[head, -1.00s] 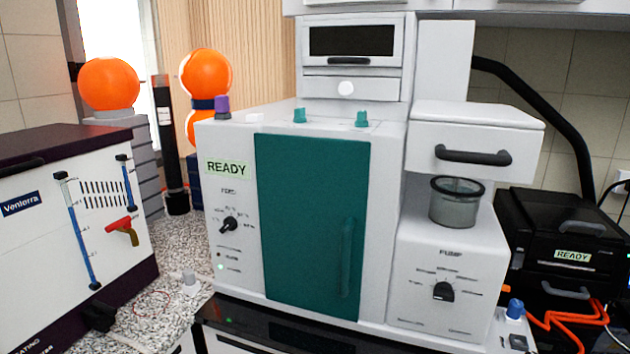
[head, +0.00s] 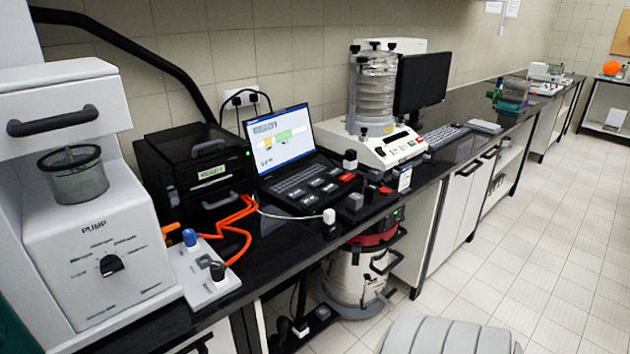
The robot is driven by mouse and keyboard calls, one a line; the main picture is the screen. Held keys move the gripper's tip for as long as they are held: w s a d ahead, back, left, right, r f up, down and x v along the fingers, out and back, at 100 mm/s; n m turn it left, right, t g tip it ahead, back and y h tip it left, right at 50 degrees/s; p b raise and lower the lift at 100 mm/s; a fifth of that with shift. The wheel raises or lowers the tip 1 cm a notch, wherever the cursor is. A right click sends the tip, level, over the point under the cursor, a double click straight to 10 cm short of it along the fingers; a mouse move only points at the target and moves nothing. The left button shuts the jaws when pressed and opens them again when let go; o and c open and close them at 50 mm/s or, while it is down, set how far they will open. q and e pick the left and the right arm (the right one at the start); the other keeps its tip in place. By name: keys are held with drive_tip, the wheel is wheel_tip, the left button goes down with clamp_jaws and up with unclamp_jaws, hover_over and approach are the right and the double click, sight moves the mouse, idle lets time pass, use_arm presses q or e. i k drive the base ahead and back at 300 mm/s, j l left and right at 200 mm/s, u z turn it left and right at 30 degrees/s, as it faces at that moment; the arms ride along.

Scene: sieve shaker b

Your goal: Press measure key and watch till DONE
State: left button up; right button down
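A black instrument box (head: 185,160) stands on the bench with a small lit green label (head: 212,172) on its front; the label's text is too small to read now. To its right is an open laptop-like console (head: 300,185) with a lit screen (head: 281,142) showing a yellow and a green block. I cannot tell which key is the measure key, and no DONE is legible. Neither of my grippers is in view.
A sieve shaker (head: 372,95) with stacked metal sieves stands right of the console, beside a dark monitor (head: 420,80) and keyboard (head: 447,135). A white pump unit (head: 95,235) stands at left. Orange tubing (head: 232,228) lies on the bench. The tiled floor (head: 530,240) at right is clear.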

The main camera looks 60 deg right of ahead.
sight(318, 181)
drive_tip(key=z, duration=1.9)
drive_tip(key=i+l+u, duration=0.35)
drive_tip(key=i+l, duration=0.2)
drive_tip(key=i+l+u, duration=0.3)
drive_tip(key=i+l, duration=0.15)
drive_tip(key=l, duration=0.2)
